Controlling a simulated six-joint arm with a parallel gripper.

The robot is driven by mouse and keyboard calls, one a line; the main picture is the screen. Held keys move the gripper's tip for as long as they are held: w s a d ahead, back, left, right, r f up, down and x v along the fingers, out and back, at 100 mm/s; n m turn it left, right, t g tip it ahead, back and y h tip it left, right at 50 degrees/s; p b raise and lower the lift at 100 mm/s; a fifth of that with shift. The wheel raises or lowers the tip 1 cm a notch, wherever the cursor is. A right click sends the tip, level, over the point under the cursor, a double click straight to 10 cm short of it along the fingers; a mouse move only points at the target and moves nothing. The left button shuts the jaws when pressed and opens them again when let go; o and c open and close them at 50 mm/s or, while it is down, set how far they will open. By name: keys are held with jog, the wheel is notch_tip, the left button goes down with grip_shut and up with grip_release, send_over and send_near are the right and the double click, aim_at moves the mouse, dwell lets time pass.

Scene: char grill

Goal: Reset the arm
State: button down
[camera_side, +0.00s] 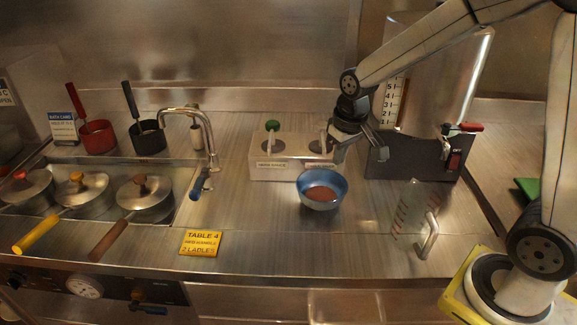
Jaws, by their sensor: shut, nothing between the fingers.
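My gripper (356,148) hangs from my arm in front of the dark-based steel dispenser and beside the right end of the sauce holder. Its fingers are shut and hold nothing. A blue bowl (322,189) with reddish-brown contents stands on the counter, below and left of the gripper and apart from it.
The sauce holder (283,171) stands behind the bowl. The steel dispenser (432,90) is behind my gripper. A clear measuring jug (413,212) stands right of the bowl. A tap (205,140), lidded pots (146,197) and a yellow sign (201,243) are left.

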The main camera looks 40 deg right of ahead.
jog(key=s+a+f, duration=0.1)
jog(key=s+f, duration=0.1)
jog(key=s, duration=0.3)
jog(key=s+a+f+n, duration=0.1)
jog(key=s+a+f, duration=0.1)
jog(key=s, duration=0.3)
jog(key=shift+s+f+t, duration=0.35)
jog(key=shift+t, duration=0.05)
